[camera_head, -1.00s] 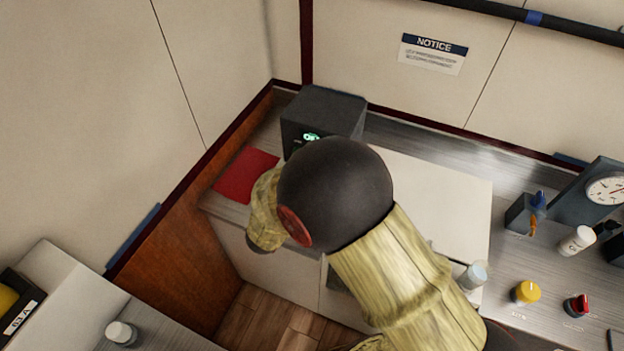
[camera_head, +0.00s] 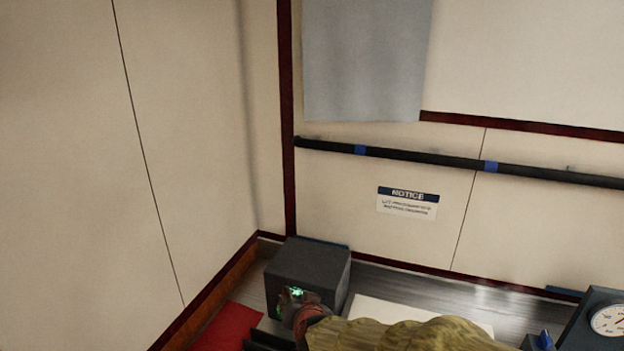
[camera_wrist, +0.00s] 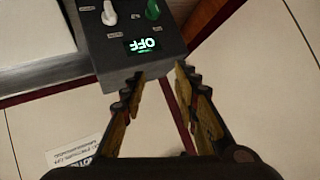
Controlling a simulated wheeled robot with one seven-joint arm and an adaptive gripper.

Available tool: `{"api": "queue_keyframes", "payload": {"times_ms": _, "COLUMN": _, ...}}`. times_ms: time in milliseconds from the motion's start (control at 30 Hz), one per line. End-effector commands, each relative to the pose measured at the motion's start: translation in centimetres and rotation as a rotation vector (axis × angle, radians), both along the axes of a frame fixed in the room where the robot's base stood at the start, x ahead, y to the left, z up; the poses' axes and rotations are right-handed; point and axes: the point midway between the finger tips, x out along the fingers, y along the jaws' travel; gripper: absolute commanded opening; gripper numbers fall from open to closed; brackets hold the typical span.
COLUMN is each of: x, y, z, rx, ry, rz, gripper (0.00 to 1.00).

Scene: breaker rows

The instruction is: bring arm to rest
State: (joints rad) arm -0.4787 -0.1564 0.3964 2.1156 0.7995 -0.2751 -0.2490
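My gripper (camera_wrist: 160,76) is open in the wrist view, with a clear gap between its two fingers and nothing held. Its fingertips point toward a dark grey box (camera_wrist: 130,58), whose green display reads OFF upside down. The box has a white knob (camera_wrist: 109,14) and a green knob (camera_wrist: 152,10). I cannot tell whether the fingertips touch the box. In the head view the same box (camera_head: 318,268) stands in the counter corner, and my sleeved arm lies along the bottom edge. Only a dark part of my gripper (camera_head: 268,341) shows there, in front of the box.
A red mat (camera_head: 232,325) lies left of the box, and a white panel (camera_head: 375,308) lies right of it. A gauge unit (camera_head: 598,322) stands at far right. A black rail (camera_head: 420,156) and a notice (camera_head: 407,203) are on the wall.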

Motion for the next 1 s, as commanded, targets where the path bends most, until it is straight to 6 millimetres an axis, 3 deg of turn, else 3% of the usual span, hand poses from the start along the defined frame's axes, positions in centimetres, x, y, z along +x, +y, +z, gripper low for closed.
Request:
{"api": "queue_keyframes", "payload": {"times_ms": 33, "x": -1.2, "y": -1.5, "z": 2.0, "rx": 0.01, "ry": 0.011, "rz": 0.034, "gripper": 0.3}}
{"api": "queue_keyframes", "payload": {"times_ms": 100, "x": -3.4, "y": -3.2, "z": 3.9, "rx": 0.006, "ry": 0.044, "rz": 0.085, "gripper": 0.3}}
{"api": "queue_keyframes", "payload": {"times_ms": 233, "x": -8.8, "y": -7.2, "z": 6.0, "rx": -0.043, "ry": 0.119, "rz": 0.154, "gripper": 0.3}}
{"api": "queue_keyframes", "payload": {"times_ms": 500, "x": -21.9, "y": -17.7, "z": 6.1, "rx": -0.23, "ry": 0.325, "rz": 0.137, "gripper": 0.3}}
{"api": "queue_keyframes", "payload": {"times_ms": 600, "x": -25.5, "y": -20.4, "z": 5.6, "rx": -0.281, "ry": 0.389, "rz": 0.103, "gripper": 0.3}}
{"api": "queue_keyframes", "payload": {"times_ms": 700, "x": -27.8, "y": -22.1, "z": 5.3, "rx": -0.315, "ry": 0.431, "rz": 0.075, "gripper": 0.3}}
{"api": "queue_keyframes", "payload": {"times_ms": 800, "x": -28.9, "y": -22.9, "z": 5.1, "rx": -0.329, "ry": 0.453, "rz": 0.061, "gripper": 0.3}}
{"api": "queue_keyframes", "payload": {"times_ms": 1000, "x": -28.9, "y": -22.9, "z": 5.1, "rx": -0.33, "ry": 0.454, "rz": 0.06, "gripper": 0.3}}
